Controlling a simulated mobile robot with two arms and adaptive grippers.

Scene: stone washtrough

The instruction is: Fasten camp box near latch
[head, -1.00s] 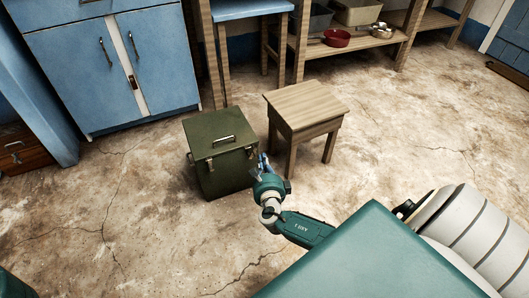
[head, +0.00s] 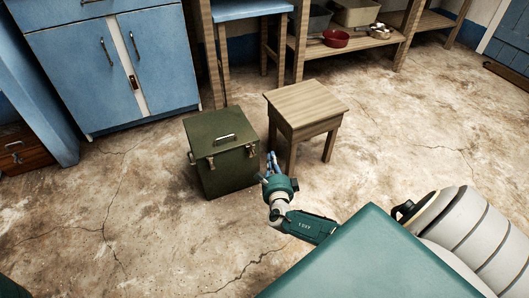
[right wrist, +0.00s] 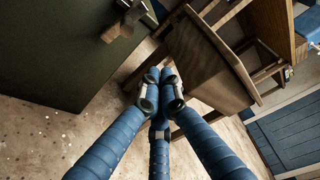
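The olive-green camp box (head: 222,165) stands upright on the floor, lid down, with a handle on top. Metal latches show at the lid seam: a front left latch (head: 211,162), a front right latch (head: 250,151) and one on the left side. Whether they are fastened is too small to tell. My right gripper (head: 271,157) is just right of the box, apart from it. In the right wrist view its blue fingers (right wrist: 160,74) come together at the tips with nothing between them. The box (right wrist: 60,50) fills the upper left there, with a latch (right wrist: 124,22) beyond the fingertips. My left gripper is not in view.
A wooden stool (head: 306,104) stands close to the right of the box and behind my right gripper. Blue cabinets (head: 115,75) and wooden shelves (head: 360,48) line the back. The floor in front and left of the box is clear.

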